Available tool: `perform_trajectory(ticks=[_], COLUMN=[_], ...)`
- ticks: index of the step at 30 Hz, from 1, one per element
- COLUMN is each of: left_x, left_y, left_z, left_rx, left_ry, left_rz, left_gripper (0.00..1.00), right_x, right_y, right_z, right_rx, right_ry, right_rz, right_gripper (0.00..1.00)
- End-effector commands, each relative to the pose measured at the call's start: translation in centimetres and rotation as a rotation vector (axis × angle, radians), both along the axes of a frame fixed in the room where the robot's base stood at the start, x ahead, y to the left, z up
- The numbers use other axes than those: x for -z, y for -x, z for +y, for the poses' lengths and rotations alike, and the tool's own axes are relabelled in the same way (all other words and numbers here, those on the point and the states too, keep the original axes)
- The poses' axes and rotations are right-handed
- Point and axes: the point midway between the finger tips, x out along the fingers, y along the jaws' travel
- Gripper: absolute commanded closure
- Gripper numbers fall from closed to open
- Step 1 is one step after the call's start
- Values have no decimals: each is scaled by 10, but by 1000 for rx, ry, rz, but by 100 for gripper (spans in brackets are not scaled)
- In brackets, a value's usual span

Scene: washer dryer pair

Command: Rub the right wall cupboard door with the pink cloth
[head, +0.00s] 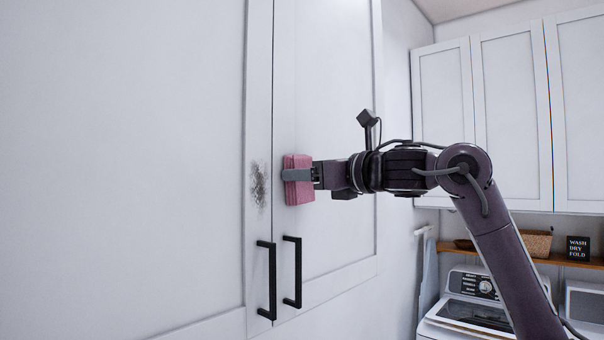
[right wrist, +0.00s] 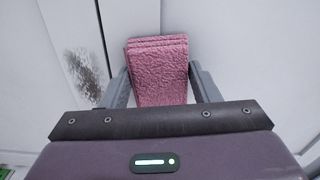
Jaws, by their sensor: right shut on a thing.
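A folded pink cloth (head: 298,190) is held in my right gripper (head: 299,175), whose fingers are shut on its two sides. In the right wrist view the cloth (right wrist: 160,72) sits between the two grey fingers. It is in front of the right cupboard door (head: 330,120), near the seam between the doors; whether it touches the door I cannot tell. A dark, speckled smudge (head: 258,184) is on the left door's edge frame, just left of the cloth. The smudge (right wrist: 86,72) also shows left of the seam in the right wrist view. My left gripper is out of view.
Two black bar handles (head: 267,280) (head: 292,272) stick out below the cloth, either side of the seam. On the right are white wall cabinets (head: 505,110), a wooden shelf with a basket (head: 536,242) and sign (head: 578,248), and a white washer (head: 470,300).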

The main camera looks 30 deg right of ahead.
Motion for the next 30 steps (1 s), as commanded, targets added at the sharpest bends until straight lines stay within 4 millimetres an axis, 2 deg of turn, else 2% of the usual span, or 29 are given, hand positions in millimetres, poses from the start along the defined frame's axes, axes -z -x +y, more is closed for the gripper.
perform_trajectory(ticks=[10, 24, 30], left_x=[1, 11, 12], left_y=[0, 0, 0], left_z=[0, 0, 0], left_rx=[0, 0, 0], left_ry=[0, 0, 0], left_rz=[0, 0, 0], left_gripper=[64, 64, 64], right_x=[1, 1, 0], right_y=[2, 46, 56], right_z=[-2, -18, -21], right_rx=[1, 1, 0], right_ry=[0, 1, 0], right_rz=[0, -1, -1], right_gripper=[63, 63, 63])
